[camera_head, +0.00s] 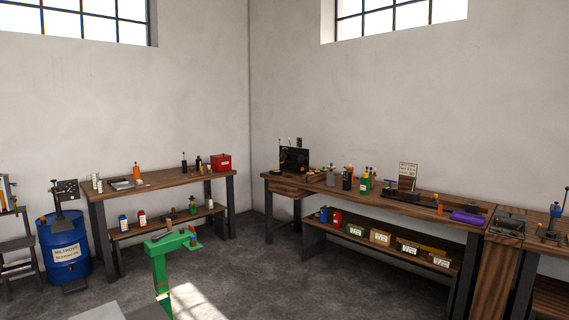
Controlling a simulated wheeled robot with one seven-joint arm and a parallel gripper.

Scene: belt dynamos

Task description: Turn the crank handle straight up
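I cannot make out a crank handle for certain at this size. A small dark device with an upright post (553,226) stands on the bench at the far right. A long dark device (410,197) lies on the right bench in front of a small sign. A dark plate on a stand (67,189) rises by the blue drum at the left. My green arm rises at the lower middle, and its end with my gripper (193,241) is over the floor, apart from all benches. Its fingers are too small to tell open from shut.
The left bench (160,181) carries bottles and a red box (221,163). The long right bench (345,190) carries cans, tools and a purple roll (467,217); boxes sit on its lower shelf. A blue drum (64,249) stands left. The floor between the benches (265,265) is clear.

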